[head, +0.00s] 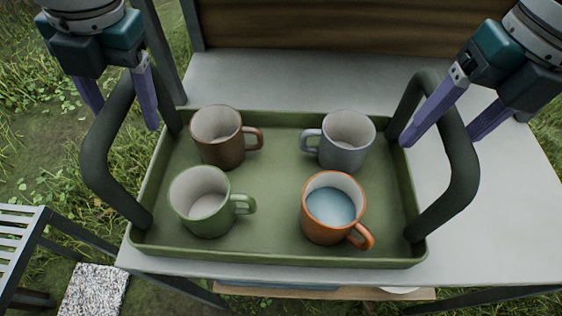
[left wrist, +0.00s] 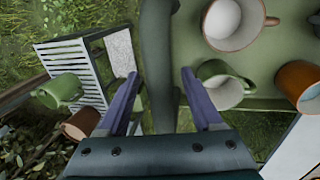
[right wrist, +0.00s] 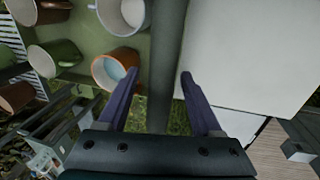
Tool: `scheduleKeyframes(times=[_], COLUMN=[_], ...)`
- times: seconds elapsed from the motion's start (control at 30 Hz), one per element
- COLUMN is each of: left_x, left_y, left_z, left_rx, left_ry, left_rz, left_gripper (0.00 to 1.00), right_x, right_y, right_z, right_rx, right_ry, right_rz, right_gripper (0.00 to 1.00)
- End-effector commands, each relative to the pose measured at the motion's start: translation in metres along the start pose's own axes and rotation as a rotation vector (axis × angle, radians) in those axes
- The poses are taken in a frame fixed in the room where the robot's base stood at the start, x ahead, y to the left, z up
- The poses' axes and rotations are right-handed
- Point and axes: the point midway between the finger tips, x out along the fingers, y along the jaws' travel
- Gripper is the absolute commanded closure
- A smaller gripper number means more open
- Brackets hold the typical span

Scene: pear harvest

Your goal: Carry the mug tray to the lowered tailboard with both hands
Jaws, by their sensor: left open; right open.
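The green mug tray (head: 270,250) lies flat on a pale grey surface (head: 500,240), with a dark handle at each end. It holds a brown mug (head: 215,150), a grey mug (head: 338,155), a green mug (head: 205,222) and an orange mug (head: 318,225) with bluish liquid, all upright. My left gripper (head: 127,112) is open, its fingers on either side of the left handle (head: 100,165); this also shows in the left wrist view (left wrist: 160,90). My right gripper (head: 437,138) is open, its fingers straddling the right handle (head: 462,180). I cannot identify the tailboard.
A slatted seat (head: 20,235) and a speckled slab (head: 92,290) are at the lower left. In the left wrist view, another green mug (left wrist: 62,90) and a brown mug (left wrist: 80,122) show near the seat. Brown planks (head: 380,25) stand behind. The surface right of the tray is clear.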

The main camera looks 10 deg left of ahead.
Motion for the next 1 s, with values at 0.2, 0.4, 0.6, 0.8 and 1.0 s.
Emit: scheduleKeyframes(times=[0.2,0.4,0.6,0.8,1.0], left_x=[0.018,0.020,0.020,0.020,0.020], left_y=[-0.001,0.000,0.000,0.000,0.000], left_z=[0.000,0.000,0.000,0.000,0.000], left_rx=[0.001,0.002,0.002,0.001,0.001], left_ry=[0.000,0.000,0.000,0.000,0.000], left_rz=[0.000,0.000,0.000,0.000,0.000], left_gripper=[0.33,0.33,0.42,0.65,0.87], right_x=[0.018,0.020,0.020,0.019,0.019], right_y=[0.000,0.000,0.000,0.000,0.000], right_z=[0.000,0.000,0.000,0.000,0.000], right_rx=[0.000,0.000,0.000,0.000,0.000], right_ry=[0.000,-0.001,-0.001,-0.001,-0.001], right_rz=[0.001,0.000,0.000,0.000,0.000], right_gripper=[0.33,0.33,0.42,0.65,0.87])
